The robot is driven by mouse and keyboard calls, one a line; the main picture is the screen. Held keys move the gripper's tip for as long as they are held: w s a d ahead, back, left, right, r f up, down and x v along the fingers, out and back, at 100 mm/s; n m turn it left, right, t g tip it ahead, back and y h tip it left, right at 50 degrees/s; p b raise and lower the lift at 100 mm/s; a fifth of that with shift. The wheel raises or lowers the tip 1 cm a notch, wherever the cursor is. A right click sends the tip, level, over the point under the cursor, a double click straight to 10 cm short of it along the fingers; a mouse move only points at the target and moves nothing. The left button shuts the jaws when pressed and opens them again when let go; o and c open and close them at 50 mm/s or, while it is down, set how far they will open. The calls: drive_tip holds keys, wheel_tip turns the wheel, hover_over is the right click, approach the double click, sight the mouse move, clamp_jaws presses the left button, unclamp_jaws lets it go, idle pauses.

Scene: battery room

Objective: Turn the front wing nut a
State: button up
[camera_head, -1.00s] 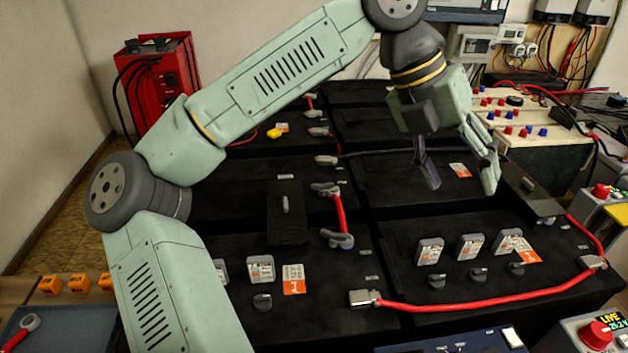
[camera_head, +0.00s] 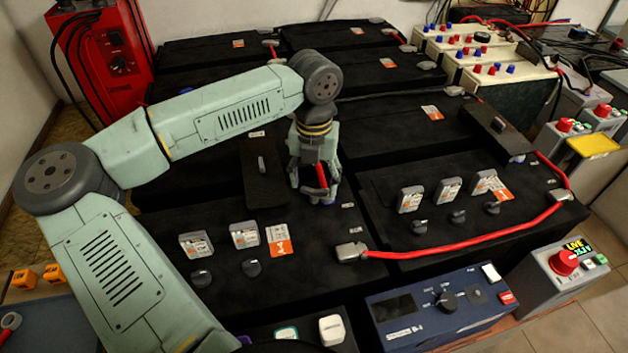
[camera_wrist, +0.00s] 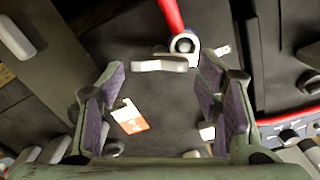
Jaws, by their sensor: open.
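In the wrist view a pale grey wing nut (camera_wrist: 159,64) lies across the gap just beyond my fingertips. Beside it, to the upper right, is the ring lug (camera_wrist: 185,44) of a red cable (camera_wrist: 170,14). My gripper (camera_wrist: 163,80) is open, one finger on each side, with nothing between the pads. In the head view my gripper (camera_head: 316,196) points down over the inner edge of the front left battery (camera_head: 225,225). It hides the wing nut there and most of the short red cable (camera_head: 322,178). I cannot tell whether the fingers touch anything.
A dark raised block with a grey handle (camera_head: 262,168) stands close left of my gripper. A long red cable (camera_head: 460,245) crosses the front right battery (camera_head: 530,205). Small labelled modules (camera_head: 245,234) and black knobs (camera_head: 252,268) stand nearer the front.

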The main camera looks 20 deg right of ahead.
drive_tip(key=shift+f, duration=0.85)
drive_tip(key=shift+c, duration=0.3)
drive_tip(key=c, duration=0.8)
